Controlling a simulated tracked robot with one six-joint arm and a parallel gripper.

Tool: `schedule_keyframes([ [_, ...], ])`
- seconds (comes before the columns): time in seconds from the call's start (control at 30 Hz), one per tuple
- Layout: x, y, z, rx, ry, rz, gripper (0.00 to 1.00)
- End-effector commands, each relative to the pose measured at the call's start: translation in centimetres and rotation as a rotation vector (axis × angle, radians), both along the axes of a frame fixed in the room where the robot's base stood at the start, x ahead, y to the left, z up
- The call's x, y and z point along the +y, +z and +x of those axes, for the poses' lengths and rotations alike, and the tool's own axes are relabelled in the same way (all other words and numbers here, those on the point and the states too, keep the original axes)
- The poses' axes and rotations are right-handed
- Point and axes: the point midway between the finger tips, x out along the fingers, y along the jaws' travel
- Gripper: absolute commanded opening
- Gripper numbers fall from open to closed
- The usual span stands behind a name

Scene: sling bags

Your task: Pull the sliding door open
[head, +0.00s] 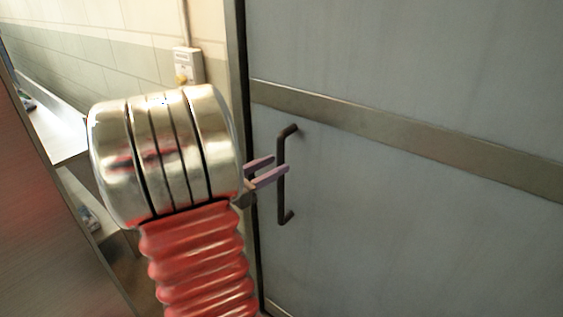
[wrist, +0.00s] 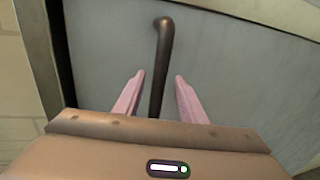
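The sliding door (head: 400,70) is a large grey panel with a metal strip across it, filling the right of the head view. Its dark bar handle (head: 281,180) stands upright near the door's left edge. My gripper (head: 273,168) is at the handle, with its pink fingers pointing toward it. In the wrist view, the handle (wrist: 160,65) runs between the two open fingers (wrist: 158,78), with a visible gap on each side. The lower part of the handle is hidden behind the gripper body in the wrist view.
A dark door frame (head: 238,60) borders the door's left side. A small wall box (head: 187,65) with a conduit is on the tiled wall. A white counter (head: 55,130) and a brown panel (head: 45,220) are at the left.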

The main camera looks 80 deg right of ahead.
Motion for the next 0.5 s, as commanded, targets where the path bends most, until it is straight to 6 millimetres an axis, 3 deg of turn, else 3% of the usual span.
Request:
schedule_keyframes([
  [0.2,-2.0,0.0,-1.5,0.0,-0.002,0.0,0.37],
  [0.5,-2.8,0.0,-2.0,0.0,0.0,0.0,0.37],
])
